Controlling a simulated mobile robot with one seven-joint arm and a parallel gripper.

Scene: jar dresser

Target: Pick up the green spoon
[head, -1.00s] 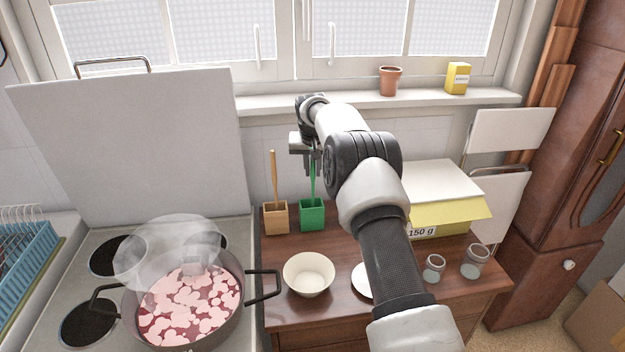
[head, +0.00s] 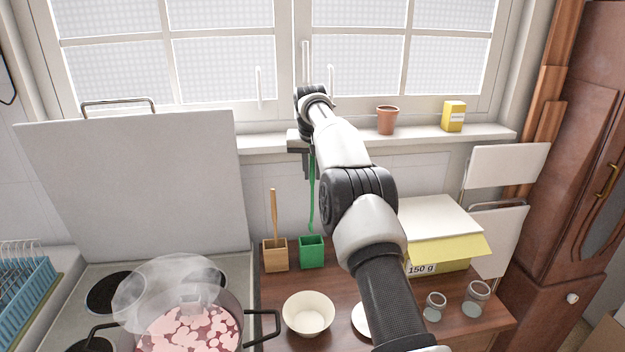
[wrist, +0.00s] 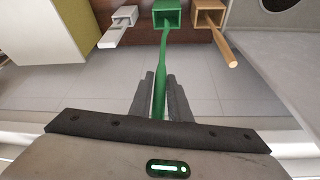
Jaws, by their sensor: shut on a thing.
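The green spoon (head: 312,205) hangs upright from my gripper (head: 308,165), its lower end just above the opening of the green box (head: 312,254) in the head view. In the wrist view, the spoon (wrist: 163,62) runs between the two dark fingers of my gripper (wrist: 160,88), which are shut on its handle. Its far end overlaps the green box (wrist: 167,20) there, so I cannot tell from that view alone how far apart they are.
A wooden box (head: 275,256) with a wooden utensil (head: 274,212) stands left of the green box. A white bowl (head: 308,314), a yellow carton (head: 445,255) and glass jars (head: 477,297) share the dresser. The windowsill (head: 430,138) holds a terracotta pot (head: 387,119).

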